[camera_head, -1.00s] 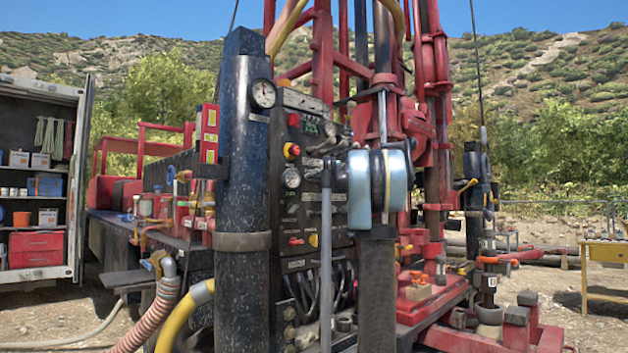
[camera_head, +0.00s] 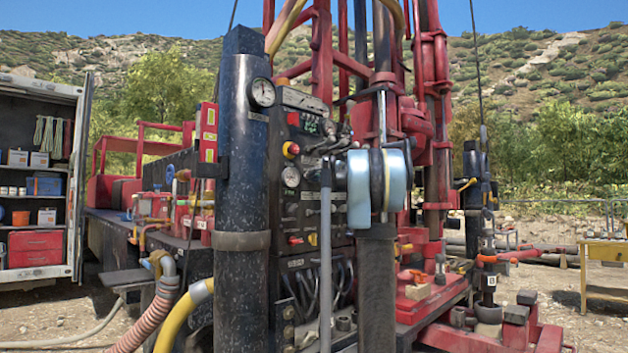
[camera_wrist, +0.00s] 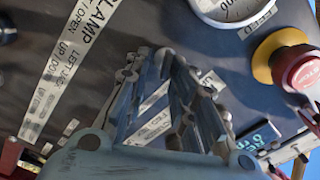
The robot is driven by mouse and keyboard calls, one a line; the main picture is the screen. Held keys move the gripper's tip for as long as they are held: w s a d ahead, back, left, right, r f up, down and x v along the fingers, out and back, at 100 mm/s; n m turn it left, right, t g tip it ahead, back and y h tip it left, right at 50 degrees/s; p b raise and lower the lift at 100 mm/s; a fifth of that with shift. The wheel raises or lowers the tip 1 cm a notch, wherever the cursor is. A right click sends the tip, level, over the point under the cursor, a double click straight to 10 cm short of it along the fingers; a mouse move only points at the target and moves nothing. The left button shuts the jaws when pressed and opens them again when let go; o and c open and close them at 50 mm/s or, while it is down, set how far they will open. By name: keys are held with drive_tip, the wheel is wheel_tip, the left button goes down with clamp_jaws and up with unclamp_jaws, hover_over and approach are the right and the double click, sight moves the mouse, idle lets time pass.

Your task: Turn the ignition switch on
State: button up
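The dark control panel (camera_head: 300,212) of the drill rig carries gauges, levers, knobs and labels. I cannot make out the ignition switch in either view. In the wrist view, my gripper (camera_wrist: 160,62) points at the panel (camera_wrist: 90,60), with its fingers in front of a labelled area. White label pieces show between the fingers, but whether the tips touch each other or anything else is unclear. In the head view, my blue-silver wrist covers the right edge of the panel and the gripper cannot be made out.
A red stop button on a yellow ring (camera_wrist: 287,62) and a round gauge (camera_wrist: 232,5) are near the gripper on the panel. A thick black post (camera_head: 243,180) stands left of the panel. Hoses (camera_head: 183,315) run at lower left. A yellow table (camera_head: 605,252) stands far right.

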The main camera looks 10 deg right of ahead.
drive_tip(key=shift+s, duration=0.1)
drive_tip(key=v, duration=1.1)
drive_tip(key=shift+s+d, duration=0.25)
drive_tip(key=s+a+f+n+g+h, duration=0.1)
drive_tip(key=s+a+f+g, duration=0.3)
drive_tip(key=s+f, duration=0.5)
drive_tip(key=s+a+f+n+g+h, duration=0.1)
drive_tip(key=s+a+f+n, duration=0.1)
drive_tip(key=s+a+f, duration=0.65)
drive_tip(key=s+a+f+n+g+h, duration=0.1)
drive_tip(key=s+a+f+g, duration=0.3)
drive_tip(key=f, duration=0.9)
drive_tip(key=s+d+f+g+h, duration=0.1)
drive_tip(key=s+d+f+h, duration=0.2)
drive_tip(key=s+f, duration=1)
drive_tip(key=s+d+f+n+g+h, duration=0.1)
drive_tip(key=s+d+f+h, duration=0.3)
drive_tip(key=s+f, duration=0.9)
wheel_tip(320, 180, down, 6)
drive_tip(key=shift+s+d+f+g+h, duration=0.1)
drive_tip(key=shift+s+d+g+h, duration=0.25)
drive_tip(key=shift+d+g, duration=0.5)
drive_tip(key=shift+w+d, duration=0.1)
drive_tip(key=shift+d, duration=0.05)
